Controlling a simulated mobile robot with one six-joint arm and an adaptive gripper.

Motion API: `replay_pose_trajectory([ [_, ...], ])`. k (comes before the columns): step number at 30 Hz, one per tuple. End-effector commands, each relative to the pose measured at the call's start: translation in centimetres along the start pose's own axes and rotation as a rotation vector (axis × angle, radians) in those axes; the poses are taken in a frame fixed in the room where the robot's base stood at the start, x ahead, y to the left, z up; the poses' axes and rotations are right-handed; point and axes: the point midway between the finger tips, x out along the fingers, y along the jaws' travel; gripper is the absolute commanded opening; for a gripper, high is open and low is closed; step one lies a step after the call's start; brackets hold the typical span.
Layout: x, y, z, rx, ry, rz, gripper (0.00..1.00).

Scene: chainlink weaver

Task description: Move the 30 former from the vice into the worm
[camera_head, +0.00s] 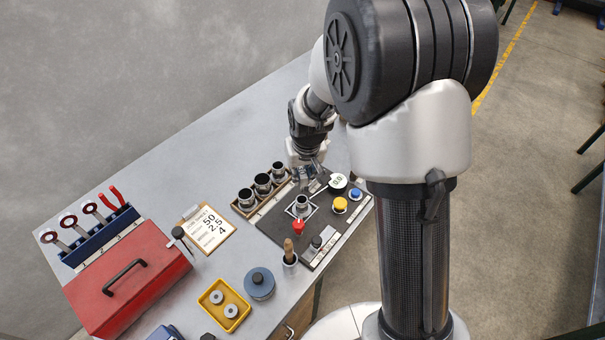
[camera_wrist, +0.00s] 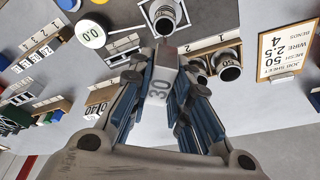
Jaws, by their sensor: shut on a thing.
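My gripper (camera_wrist: 160,70) is shut on the 30 former (camera_wrist: 160,88), a flat pale bar with a reddish tip, marked "30". In the head view my gripper (camera_head: 308,178) hangs over the dark machine panel (camera_head: 275,228). The former cannot be made out clearly there. A metal cylinder with a dark open mouth, probably the worm (camera_head: 302,203), stands on a white plate on the panel. It shows at the top of the wrist view (camera_wrist: 165,16), apart from the former's tip. I cannot identify the vice with certainty.
A wooden rack (camera_head: 236,209) of similar cylinders stands left of the panel. Red (camera_head: 298,226), yellow (camera_head: 340,204) and blue (camera_head: 355,193) buttons and a round dial (camera_head: 338,182) sit on the panel. A job sheet (camera_head: 208,229) and red toolbox (camera_head: 128,280) lie left.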

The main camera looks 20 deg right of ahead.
Motion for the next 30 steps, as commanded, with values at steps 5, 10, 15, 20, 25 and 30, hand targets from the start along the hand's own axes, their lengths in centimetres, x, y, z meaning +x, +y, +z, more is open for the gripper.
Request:
replay_pose_trajectory([
  [5,1.7,0.0,0.5,0.000,-0.001,0.000,0.00],
  [10,3.3,0.0,0.9,0.000,-0.002,0.000,0.00],
  [15,5.0,0.0,1.4,0.000,0.000,0.000,0.00],
  [20,6.5,0.0,1.8,0.000,-0.001,0.000,0.00],
  [25,8.1,0.0,2.2,0.000,-0.001,0.000,0.00],
  [30,9.1,0.0,2.5,0.000,0.000,0.000,0.00],
])
